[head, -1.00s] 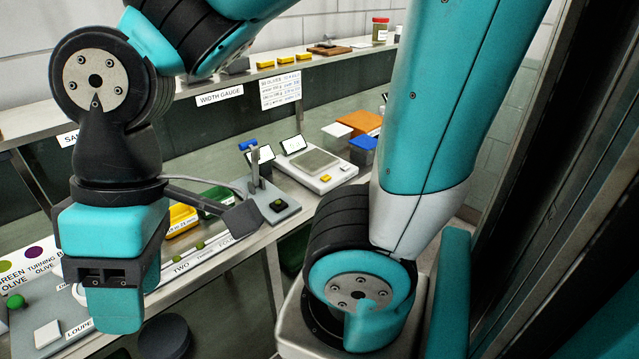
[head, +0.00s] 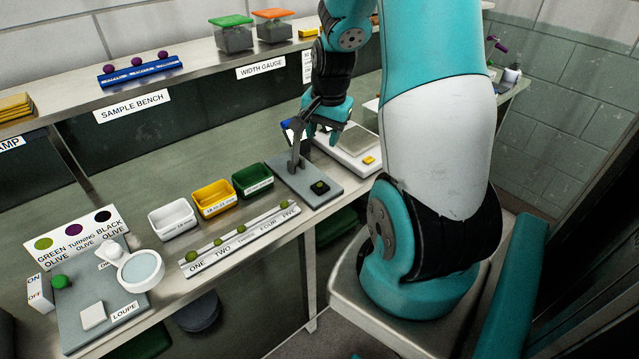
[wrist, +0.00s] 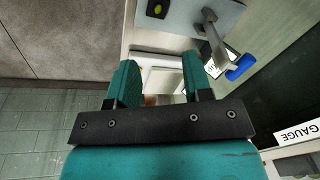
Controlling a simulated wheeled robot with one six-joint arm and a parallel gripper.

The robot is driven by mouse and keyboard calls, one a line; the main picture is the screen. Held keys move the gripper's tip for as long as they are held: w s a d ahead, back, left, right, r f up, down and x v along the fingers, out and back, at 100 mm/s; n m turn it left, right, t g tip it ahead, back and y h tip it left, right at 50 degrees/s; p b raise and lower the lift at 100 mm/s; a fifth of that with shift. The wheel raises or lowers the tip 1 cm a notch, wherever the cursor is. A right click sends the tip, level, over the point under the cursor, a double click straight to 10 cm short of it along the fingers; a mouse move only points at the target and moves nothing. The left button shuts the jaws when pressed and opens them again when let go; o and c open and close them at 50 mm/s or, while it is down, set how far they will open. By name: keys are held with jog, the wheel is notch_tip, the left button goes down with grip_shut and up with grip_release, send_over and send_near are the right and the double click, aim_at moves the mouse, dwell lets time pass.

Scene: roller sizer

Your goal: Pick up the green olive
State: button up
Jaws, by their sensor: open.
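A green olive (head: 319,186) sits on a small dark pad on the grey plate (head: 298,178) of a stand with an upright post. The same olive shows at the top of the wrist view (wrist: 158,8). Several more green olives, such as one (head: 190,256), lie along the white numbered rack (head: 262,232); the spot by FOUR looks bare. My gripper (head: 323,131) is open, above and behind the olive in the head view, near the post and the scale. In the wrist view its two teal fingers (wrist: 160,80) are apart with nothing between them.
The post (head: 296,150) with a blue handle (wrist: 241,67) stands close to my gripper. A white scale (head: 352,147) lies to the right. White, yellow and green bins (head: 252,181) stand left of the plate. A loupe (head: 141,270) is at front left.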

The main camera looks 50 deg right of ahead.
jog(key=p, duration=0.3)
send_over(320, 183)
jog(key=s+a, duration=0.1)
notch_tip(320, 183, down, 12)
jog(key=shift+s+a+f, duration=0.1)
jog(key=shift+s+a, duration=0.05)
jog(key=shift+w+d+f+p, duration=0.2)
jog(key=shift+f+p, duration=0.15)
jog(key=shift+f, duration=0.5)
jog(key=shift+w+d+f+p, duration=0.15)
jog(key=shift+f+p, duration=0.25)
jog(key=shift+f, duration=0.4)
jog(key=shift+w+d+f+p, duration=0.2)
jog(key=shift+f+p, duration=0.15)
jog(key=shift+f, duration=0.5)
jog(key=c, duration=0.7)
jog(key=shift+c, duration=0.2)
